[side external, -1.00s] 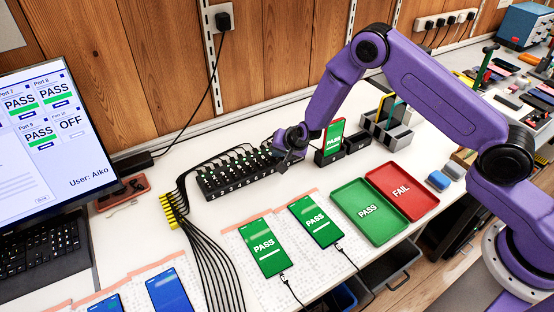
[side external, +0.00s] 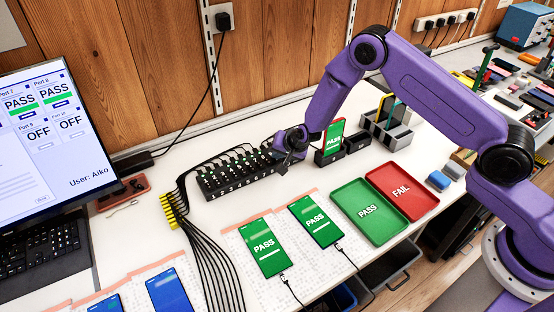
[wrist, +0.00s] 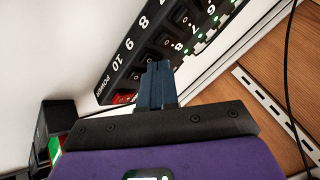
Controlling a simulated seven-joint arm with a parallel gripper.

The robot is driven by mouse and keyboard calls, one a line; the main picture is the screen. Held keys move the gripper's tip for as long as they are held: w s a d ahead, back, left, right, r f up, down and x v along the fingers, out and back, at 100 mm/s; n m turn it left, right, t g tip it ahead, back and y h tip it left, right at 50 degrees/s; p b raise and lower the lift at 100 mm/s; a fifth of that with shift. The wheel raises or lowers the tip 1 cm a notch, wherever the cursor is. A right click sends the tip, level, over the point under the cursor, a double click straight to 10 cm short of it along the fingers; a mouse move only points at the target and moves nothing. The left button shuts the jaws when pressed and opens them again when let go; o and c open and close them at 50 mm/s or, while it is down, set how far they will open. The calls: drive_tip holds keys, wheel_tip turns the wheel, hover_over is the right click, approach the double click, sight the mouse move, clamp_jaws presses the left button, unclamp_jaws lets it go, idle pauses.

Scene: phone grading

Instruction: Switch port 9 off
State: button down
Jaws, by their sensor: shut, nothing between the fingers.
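The black port hub (side external: 238,175) stands on the white table in the side external view, numbered along its front, with cables plugged in on top. In the wrist view the hub (wrist: 135,72) shows numbers up to 10, black rocker switches and a red power switch (wrist: 124,97). My gripper (side external: 290,156) is over the hub's right end. In the wrist view its fingers (wrist: 158,68) are together and empty at the switches near 9 and 10. They hide part of that end, and contact cannot be told. The monitor (side external: 50,150) reads OFF for Port 9 and Port 10.
A phone showing PASS (side external: 334,135) stands in a black holder just right of my gripper. A green PASS tray (side external: 368,237) and a red FAIL tray (side external: 424,212) lie further right. Several phones lie in front, and black cables (side external: 205,245) run down from the hub's left.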

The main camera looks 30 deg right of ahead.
drive_tip(key=shift+r, duration=0.1)
drive_tip(key=shift+w+r, duration=0.1)
drive_tip(key=shift+r, duration=0.5)
drive_tip(key=shift+w+r, duration=0.2)
drive_tip(key=shift+r, duration=1.05)
drive_tip(key=shift+w+r, duration=0.15)
drive_tip(key=shift+r, duration=1.1)
